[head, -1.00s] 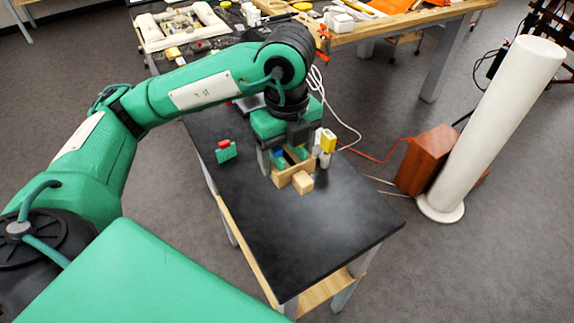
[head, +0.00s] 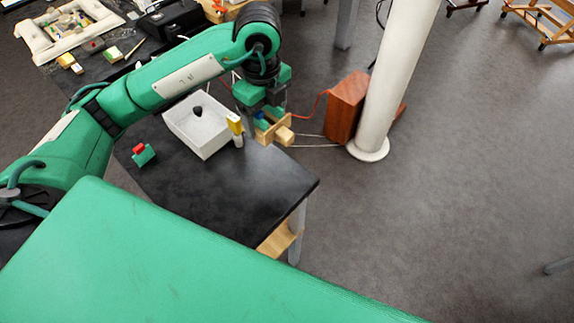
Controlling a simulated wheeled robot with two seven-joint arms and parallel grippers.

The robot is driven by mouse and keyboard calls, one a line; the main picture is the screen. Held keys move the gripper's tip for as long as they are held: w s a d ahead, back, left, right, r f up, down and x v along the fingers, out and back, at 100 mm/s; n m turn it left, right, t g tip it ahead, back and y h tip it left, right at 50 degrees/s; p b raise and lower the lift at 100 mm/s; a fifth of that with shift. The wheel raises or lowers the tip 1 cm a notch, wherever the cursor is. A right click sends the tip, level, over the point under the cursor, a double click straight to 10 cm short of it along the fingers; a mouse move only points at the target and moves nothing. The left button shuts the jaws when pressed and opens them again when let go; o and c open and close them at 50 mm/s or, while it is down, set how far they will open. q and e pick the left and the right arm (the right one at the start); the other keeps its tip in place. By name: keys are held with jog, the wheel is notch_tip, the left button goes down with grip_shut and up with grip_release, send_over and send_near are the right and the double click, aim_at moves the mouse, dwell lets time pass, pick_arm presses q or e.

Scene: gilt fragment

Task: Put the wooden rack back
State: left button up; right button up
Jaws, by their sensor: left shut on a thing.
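The wooden rack (head: 270,134) is a small light-wood frame with a block-like end piece; something blue and green shows in it. My left gripper (head: 264,112) comes down from above and is shut on the rack. The rack shows at the right edge of the black table (head: 225,192), with the floor behind it. I cannot tell whether it touches the tabletop. The fingertips are partly hidden by the rack. My right gripper is not in view.
A white box (head: 182,120) with a dark lump (head: 197,112) stands left of the rack. A yellow-and-white item (head: 236,126) stands between them. A green block with red top (head: 144,155) is near the left edge. A white column (head: 396,75) and brown box (head: 346,105) stand beyond. The table's front is clear.

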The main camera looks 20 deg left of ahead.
pick_arm(q)
send_over(270, 175)
notch_tip(270, 175, down, 14)
jog(key=shift+f+b, duration=0.25)
jog(key=shift+b, duration=0.05)
notch_tip(270, 175, down, 5)
jog(key=shift+r+p, duration=0.1)
jog(key=shift+p, duration=0.3)
jog(key=shift+f, duration=0.25)
jog(key=shift+f, duration=0.15)
jog(key=o, duration=1)
